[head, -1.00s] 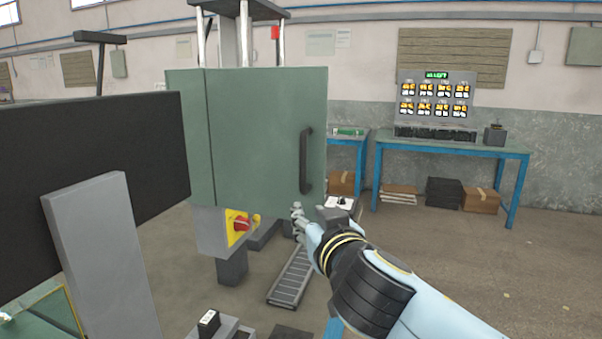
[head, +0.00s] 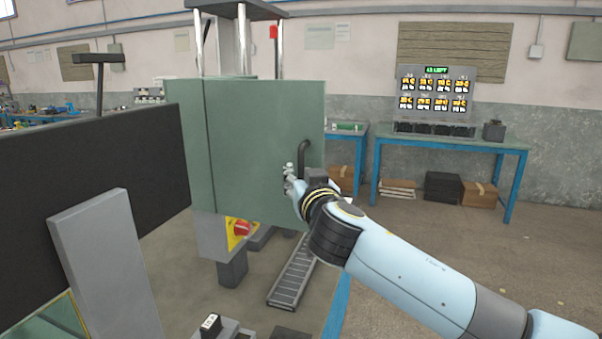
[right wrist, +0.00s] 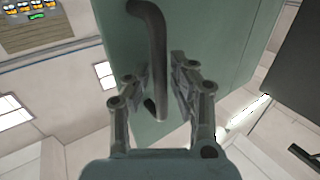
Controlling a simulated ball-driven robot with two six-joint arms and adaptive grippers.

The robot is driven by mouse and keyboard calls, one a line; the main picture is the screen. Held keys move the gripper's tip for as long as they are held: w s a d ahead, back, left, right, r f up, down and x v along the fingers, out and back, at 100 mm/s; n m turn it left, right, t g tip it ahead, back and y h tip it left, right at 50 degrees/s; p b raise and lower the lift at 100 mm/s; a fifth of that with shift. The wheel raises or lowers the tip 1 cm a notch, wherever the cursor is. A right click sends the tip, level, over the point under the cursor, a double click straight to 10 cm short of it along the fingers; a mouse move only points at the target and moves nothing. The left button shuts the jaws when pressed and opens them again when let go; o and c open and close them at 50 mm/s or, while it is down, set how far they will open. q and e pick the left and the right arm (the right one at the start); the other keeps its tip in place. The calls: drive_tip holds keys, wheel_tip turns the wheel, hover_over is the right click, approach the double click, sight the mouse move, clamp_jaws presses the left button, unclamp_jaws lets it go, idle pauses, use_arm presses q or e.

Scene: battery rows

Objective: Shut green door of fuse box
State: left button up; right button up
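The green fuse box (head: 198,150) stands left of centre in the head view. Its green door (head: 255,140) faces me; how far it stands from the box frame is hard to tell. A dark bar handle (head: 305,155) is at the door's right side, its lower part hidden by my right gripper (head: 289,174). In the right wrist view the handle (right wrist: 156,50) runs down between the two fingers of my right gripper (right wrist: 163,72). The fingers look apart, with a narrow gap beside the bar. My left gripper is not in view.
A red and yellow switch (head: 240,229) sits under the box. A dark panel (head: 85,185) and a grey slab (head: 105,265) stand at the left. A blue table (head: 450,145) with a lit display board (head: 436,90) stands at the back right.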

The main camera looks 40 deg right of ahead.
clamp_jaws()
drive_tip(key=shift+w+f, duration=0.1)
drive_tip(key=shift+w, duration=0.05)
idle(0.4)
